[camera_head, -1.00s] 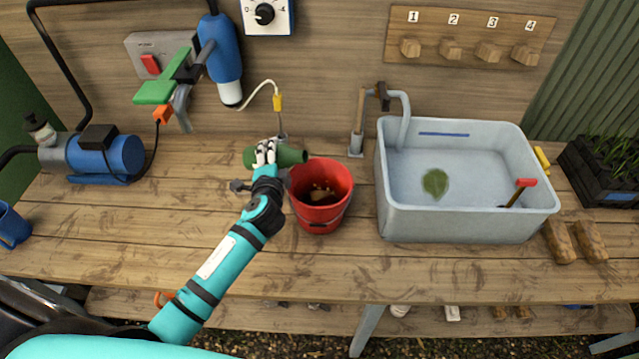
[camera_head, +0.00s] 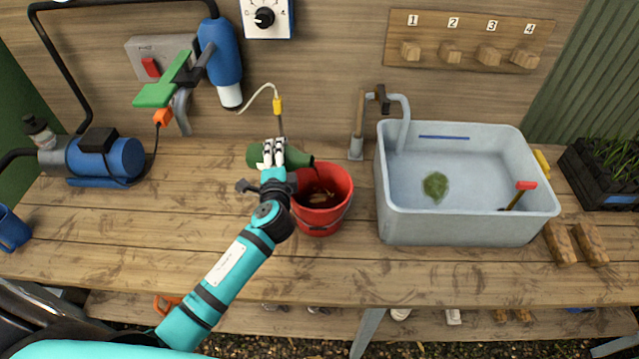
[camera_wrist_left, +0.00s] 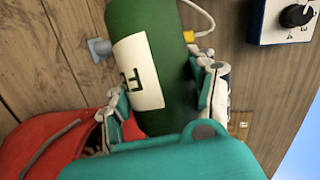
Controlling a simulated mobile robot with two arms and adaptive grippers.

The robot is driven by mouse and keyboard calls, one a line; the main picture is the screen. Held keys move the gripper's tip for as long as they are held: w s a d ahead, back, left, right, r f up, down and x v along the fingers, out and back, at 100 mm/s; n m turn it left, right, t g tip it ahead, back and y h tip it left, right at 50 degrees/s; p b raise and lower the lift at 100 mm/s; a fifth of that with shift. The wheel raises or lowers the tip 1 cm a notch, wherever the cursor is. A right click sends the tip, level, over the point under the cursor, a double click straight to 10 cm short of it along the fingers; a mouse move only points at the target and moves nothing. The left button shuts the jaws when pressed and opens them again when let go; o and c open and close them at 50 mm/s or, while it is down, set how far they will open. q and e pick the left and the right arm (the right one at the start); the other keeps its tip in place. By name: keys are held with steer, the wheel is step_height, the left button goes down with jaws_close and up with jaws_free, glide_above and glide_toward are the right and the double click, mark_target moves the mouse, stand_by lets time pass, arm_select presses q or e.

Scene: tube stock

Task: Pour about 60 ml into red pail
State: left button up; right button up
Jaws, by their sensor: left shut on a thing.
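My left gripper (camera_head: 272,153) is shut on a green bottle (camera_head: 298,157), seen near the middle of the head view. The bottle is tilted over, with its neck pointing right and slightly down above the rim of the red pail (camera_head: 325,222). The pail stands on the bench and has brown contents inside. A thin dark streak shows below the bottle's mouth; I cannot tell surely whether it is liquid. In the left wrist view, the bottle (camera_wrist_left: 155,25) with a pale label lies between the fingers, and part of the pail (camera_wrist_left: 45,140) shows at lower left. My right gripper is not in view.
A grey water basin (camera_head: 470,228) with a tap (camera_head: 357,130) stands right of the pail. A blue pump (camera_head: 120,157) sits at the left. A yellow-tipped probe (camera_head: 278,106) rises behind the bottle. The bench front (camera_head: 420,270) is clear.

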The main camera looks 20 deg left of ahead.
arm_select(q)
steer(key=shift+w+a+r, duration=0.1)
steer(key=shift+a, duration=0.05)
steer(key=shift+w+a, duration=0.1)
steer(key=shift+a, duration=0.2)
steer(key=shift+a, duration=0.15)
steer(key=shift+m+b, duration=0.4)
stand_by(1.8)
